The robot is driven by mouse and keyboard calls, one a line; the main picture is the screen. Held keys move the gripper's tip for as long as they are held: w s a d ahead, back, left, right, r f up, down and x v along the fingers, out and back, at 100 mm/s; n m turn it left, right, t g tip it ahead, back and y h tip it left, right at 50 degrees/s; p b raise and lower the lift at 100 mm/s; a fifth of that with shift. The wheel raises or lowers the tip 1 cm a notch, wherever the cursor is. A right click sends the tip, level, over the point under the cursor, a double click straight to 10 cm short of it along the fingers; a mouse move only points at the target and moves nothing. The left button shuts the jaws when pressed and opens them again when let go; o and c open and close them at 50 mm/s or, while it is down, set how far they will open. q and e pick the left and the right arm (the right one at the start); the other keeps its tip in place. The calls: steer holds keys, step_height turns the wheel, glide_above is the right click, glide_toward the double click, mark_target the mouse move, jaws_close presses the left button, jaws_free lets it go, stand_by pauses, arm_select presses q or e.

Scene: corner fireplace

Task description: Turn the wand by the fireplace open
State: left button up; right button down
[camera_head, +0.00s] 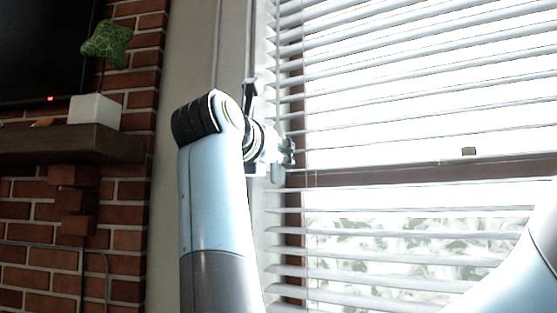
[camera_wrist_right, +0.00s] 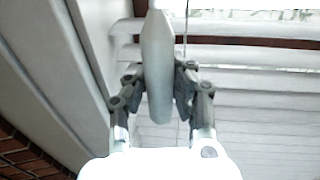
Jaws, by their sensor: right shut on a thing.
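The wand (camera_wrist_right: 157,45) is a pale grey rod with a tapered top. It hangs in front of the window blinds (camera_head: 400,195) near their left edge. My right gripper (camera_head: 284,153) is at that left edge. In the right wrist view the dark finger pads of this gripper (camera_wrist_right: 159,85) press on the wand from both sides. The lower end of the wand shows below the pads. In the head view the wand is mostly hidden by the gripper and wrist. My left gripper is not in view.
The blinds' slats are tilted, with bright daylight and foliage showing between them. The window frame (camera_wrist_right: 50,75) stands close to the left of the gripper. A brick fireplace wall (camera_head: 125,190) with a dark mantel (camera_head: 70,146), white pot (camera_head: 94,110) and green plant (camera_head: 107,43) is at left.

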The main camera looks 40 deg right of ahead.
steer(key=c, duration=1.1)
jaws_free()
steer(key=shift+a, duration=0.2)
steer(key=shift+d, duration=0.1)
steer(key=shift+r, duration=0.15)
step_height(320, 180, up, 10)
steer(key=shift+f, duration=0.15)
